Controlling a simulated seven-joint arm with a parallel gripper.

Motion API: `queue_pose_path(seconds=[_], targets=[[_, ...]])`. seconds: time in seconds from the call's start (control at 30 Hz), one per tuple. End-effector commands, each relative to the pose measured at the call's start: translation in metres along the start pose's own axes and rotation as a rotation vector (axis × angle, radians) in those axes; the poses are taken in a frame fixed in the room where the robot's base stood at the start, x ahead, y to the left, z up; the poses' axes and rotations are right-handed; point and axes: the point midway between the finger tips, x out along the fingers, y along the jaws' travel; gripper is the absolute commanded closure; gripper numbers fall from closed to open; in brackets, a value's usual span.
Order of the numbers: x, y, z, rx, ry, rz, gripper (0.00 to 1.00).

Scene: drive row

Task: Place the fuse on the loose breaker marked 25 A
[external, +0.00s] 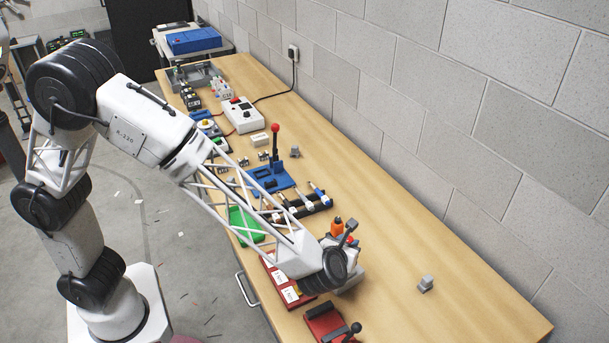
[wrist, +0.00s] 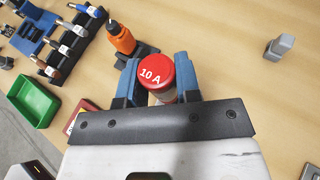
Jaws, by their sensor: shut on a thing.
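My gripper (wrist: 158,82) is shut on a fuse (wrist: 153,72), with one blue finger on each side of it. The fuse has a red cap marked 10 A that faces the wrist camera; its lower body is mostly hidden. In the external view my wrist hangs over the near half of the bench and largely hides the fingers. No breaker marked 25 A can be read in either view. A small grey block (external: 426,284) stands alone to the right of my gripper; it also shows in the wrist view (wrist: 279,47), with no readable mark.
An orange-handled tool (wrist: 121,38) stands close beside the left finger. A green tray (wrist: 33,101), a dark rack (wrist: 72,45) of several tools and a blue lever press (external: 270,178) lie beyond. A red device (external: 326,322) is at the front edge. The right side of the bench is mostly clear.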

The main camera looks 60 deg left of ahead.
Motion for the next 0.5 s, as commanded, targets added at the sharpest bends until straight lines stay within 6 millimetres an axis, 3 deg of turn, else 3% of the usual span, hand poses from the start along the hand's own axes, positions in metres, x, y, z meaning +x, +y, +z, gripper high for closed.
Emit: queue_pose_path(seconds=[0.5], targets=[[0.0035,-0.0043,-0.0017,0.0,0.0,0.0,0.95]])
